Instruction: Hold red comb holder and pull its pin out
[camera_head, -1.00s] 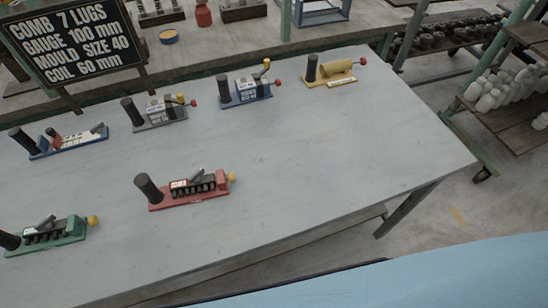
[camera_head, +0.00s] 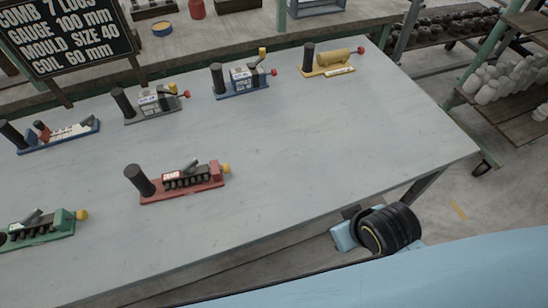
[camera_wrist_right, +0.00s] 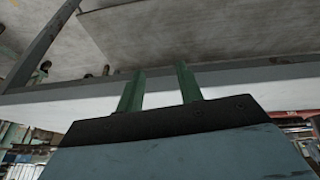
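The red comb holder (camera_head: 205,187) stands on the grey table (camera_head: 300,150), near the middle of the head view. It has a black upright handle (camera_head: 139,180) at its left end and a dark toothed comb (camera_head: 186,180) with a white label on top. A yellow knob (camera_head: 226,168), apparently the pin's head, sticks out at its right end. My right gripper (camera_wrist_right: 158,72) shows in the right wrist view with its two green fingers apart and nothing between them. The table edge shows beyond them. My left gripper is not in view.
A green holder (camera_head: 40,228) stands at the lower left. Blue (camera_head: 240,90), grey (camera_head: 155,112), yellow (camera_head: 325,70) and blue-red (camera_head: 60,137) holders line the back. A black sign (camera_head: 65,40) stands at the back left. The table's right part is clear.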

